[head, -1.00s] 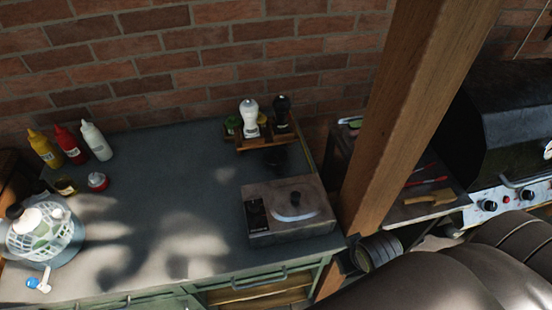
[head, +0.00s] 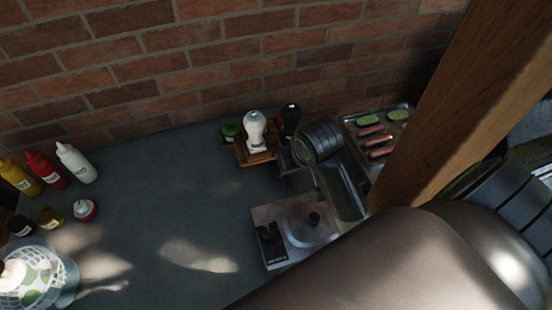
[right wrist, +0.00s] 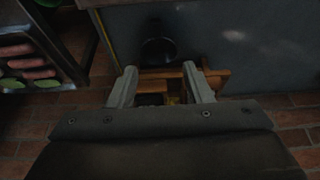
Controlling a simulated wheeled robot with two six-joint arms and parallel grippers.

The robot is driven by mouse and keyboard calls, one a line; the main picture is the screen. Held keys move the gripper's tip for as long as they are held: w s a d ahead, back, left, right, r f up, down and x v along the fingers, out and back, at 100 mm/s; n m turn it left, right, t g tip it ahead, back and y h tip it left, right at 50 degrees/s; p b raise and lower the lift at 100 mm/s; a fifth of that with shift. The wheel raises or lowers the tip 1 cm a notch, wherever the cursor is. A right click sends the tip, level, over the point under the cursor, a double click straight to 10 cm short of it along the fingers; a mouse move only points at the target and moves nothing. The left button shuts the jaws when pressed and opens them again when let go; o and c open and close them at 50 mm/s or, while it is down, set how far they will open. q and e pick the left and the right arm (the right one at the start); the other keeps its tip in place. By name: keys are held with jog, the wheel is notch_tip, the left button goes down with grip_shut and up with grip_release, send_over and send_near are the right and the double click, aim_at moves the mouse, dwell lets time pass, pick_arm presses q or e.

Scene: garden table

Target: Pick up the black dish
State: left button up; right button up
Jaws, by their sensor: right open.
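The black dish (right wrist: 158,50) lies on the grey tabletop, in front of the wooden caddy (right wrist: 182,74) in the right wrist view. It looks round and very dark. My right gripper (right wrist: 159,68) is open and empty, with its two fingers apart over the caddy's area and the dish just beyond the tips. In the head view my right arm and wrist cover the spot beside the caddy (head: 258,157), so I cannot make out the dish there. My left gripper is not in view.
The caddy holds a white shaker (head: 255,130) and a dark one (head: 291,118). A tray of sausages (head: 376,135) is at the right, beside the wooden post (head: 430,110). Bottles (head: 76,162) stand at left; the middle is clear.

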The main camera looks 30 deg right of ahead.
send_near(288, 181)
jog(key=x, duration=0.2)
jog(key=shift+w+a+f, duration=0.1)
jog(key=shift+w+f, duration=0.15)
jog(key=shift+f, duration=0.45)
jog(key=shift+d+p+x, duration=0.1)
jog(key=shift+p+x, duration=0.45)
jog(key=shift+x, duration=0.35)
jog(key=shift+d+p+x, duration=0.15)
jog(key=shift+p+x, duration=0.35)
jog(key=shift+x, duration=1.25)
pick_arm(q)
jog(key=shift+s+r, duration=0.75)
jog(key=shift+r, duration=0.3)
pick_arm(e)
jog(key=shift+c, duration=0.2)
grip_shut()
